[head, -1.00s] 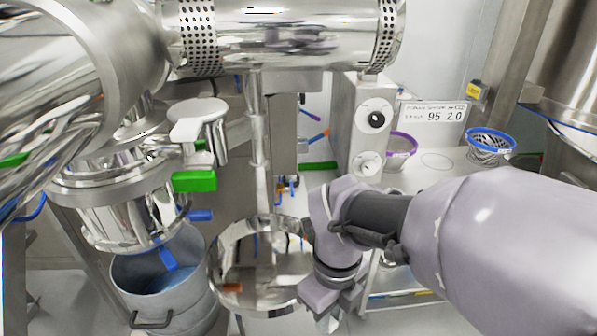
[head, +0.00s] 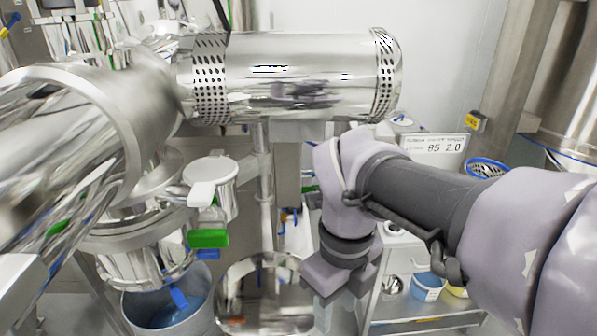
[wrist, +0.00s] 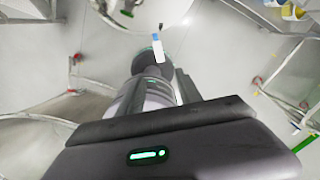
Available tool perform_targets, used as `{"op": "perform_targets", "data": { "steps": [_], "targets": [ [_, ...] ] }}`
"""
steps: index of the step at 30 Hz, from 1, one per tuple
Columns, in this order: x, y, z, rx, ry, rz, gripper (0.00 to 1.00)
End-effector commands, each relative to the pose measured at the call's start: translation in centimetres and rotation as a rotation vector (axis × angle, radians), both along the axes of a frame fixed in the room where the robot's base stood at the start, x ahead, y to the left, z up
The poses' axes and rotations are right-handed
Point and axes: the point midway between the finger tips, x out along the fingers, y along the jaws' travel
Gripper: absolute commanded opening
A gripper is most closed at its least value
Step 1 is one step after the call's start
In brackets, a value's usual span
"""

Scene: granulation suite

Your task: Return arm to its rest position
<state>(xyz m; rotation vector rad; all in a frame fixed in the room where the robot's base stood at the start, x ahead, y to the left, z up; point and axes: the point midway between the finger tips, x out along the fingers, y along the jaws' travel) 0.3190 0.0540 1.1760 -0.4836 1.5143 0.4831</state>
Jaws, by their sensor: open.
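My arm reaches in from the right edge of the head view, its covered links bent at the elbow and wrist. My gripper (head: 338,308) hangs at its end with its fingers pointing down. The jaws are open and I see nothing between them. The gripper is in front of the lower frame, right of a round shiny vessel (head: 262,300), and does not clearly touch anything. The wrist view looks down over dark and grey parts of my own body to a pale floor (wrist: 225,50).
A large steel cylinder (head: 290,75) spans the top. A cart shelf (head: 415,310) holding a blue tub (head: 428,286) is right, below a display sign (head: 435,149).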

Motion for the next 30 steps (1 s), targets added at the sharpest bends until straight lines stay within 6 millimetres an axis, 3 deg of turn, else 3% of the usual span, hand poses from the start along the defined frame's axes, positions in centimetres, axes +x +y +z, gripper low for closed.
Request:
{"op": "perform_targets", "data": {
  "steps": [4, 13, 15, 17, 20, 24, 27, 30],
  "targets": [
    [0.0, 0.0, 1.5, 0.000, 0.000, 0.000, 0.42],
    [-0.1, 0.0, 1.5, 0.001, -0.002, 0.007, 0.42],
    [-0.4, -0.1, 1.4, 0.011, -0.021, 0.090, 0.42],
    [-1.1, -0.3, 1.1, 0.026, -0.063, 0.267, 0.42],
    [-2.8, -0.8, 0.3, 0.020, -0.192, 0.732, 0.42],
    [-4.8, -1.2, -1.0, -0.124, -0.379, 1.407, 0.42],
    [-5.7, -1.4, -1.9, -0.275, -0.454, 1.762, 0.42],
    [-6.2, -1.5, -2.4, -0.394, -0.481, 1.978, 0.42]
  ]
}}
